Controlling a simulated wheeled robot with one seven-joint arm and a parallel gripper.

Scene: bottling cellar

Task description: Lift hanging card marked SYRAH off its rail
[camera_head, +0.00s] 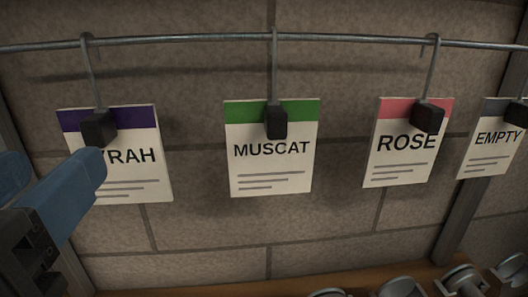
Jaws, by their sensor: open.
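The SYRAH card (140,180) hangs at the far left, white with a purple top band. Its first letters are hidden, and "RAH" shows. A black clip (98,128) grips its top, on a grey wire hook (92,75) looped over the metal rail (180,39). My gripper (50,178) is at the lower left with blue fingers, open. One fingertip overlaps the card's left part in the picture, just below the clip. I cannot tell whether it touches the card. Nothing shows between the fingers.
The MUSCAT card (270,160) with a green band, the ROSE card (400,160) with a red band and the EMPTY card (490,152) hang to the right. A stone wall stands behind. Metal fittings (462,280) sit on a wooden surface at the lower right.

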